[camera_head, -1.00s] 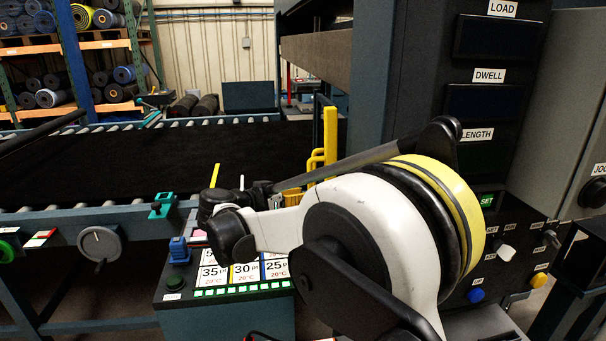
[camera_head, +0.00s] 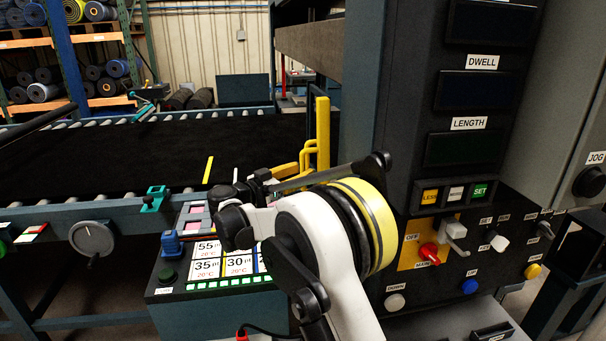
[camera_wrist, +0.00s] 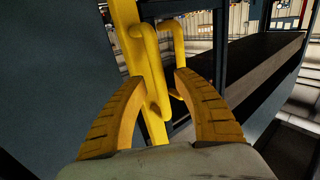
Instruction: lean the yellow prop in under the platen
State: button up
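The yellow prop (camera_head: 322,130) stands upright beside the press column in the head view, with a bent handle (camera_head: 306,158) on its left side. In the wrist view the prop's upright bar (camera_wrist: 126,30) and looped handle (camera_wrist: 153,75) are directly ahead. My gripper (camera_wrist: 160,78) has its two yellow fingers spread, one on each side of the handle. A gap shows on the right; I cannot tell whether the left finger touches. In the head view my gripper (camera_head: 284,172) is partly hidden behind my arm. The heavy grey-brown beam (camera_head: 312,48), seemingly the platen, is above and behind the prop.
A black belt (camera_head: 120,155) lies across the rollers at left. A control box (camera_head: 210,290) with temperature cards stands in front. The press column carries a red main switch (camera_head: 429,253) and several knobs, close to my arm.

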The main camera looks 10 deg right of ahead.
jog(key=shift+w+d, duration=0.2)
jog(key=shift+d, duration=0.1)
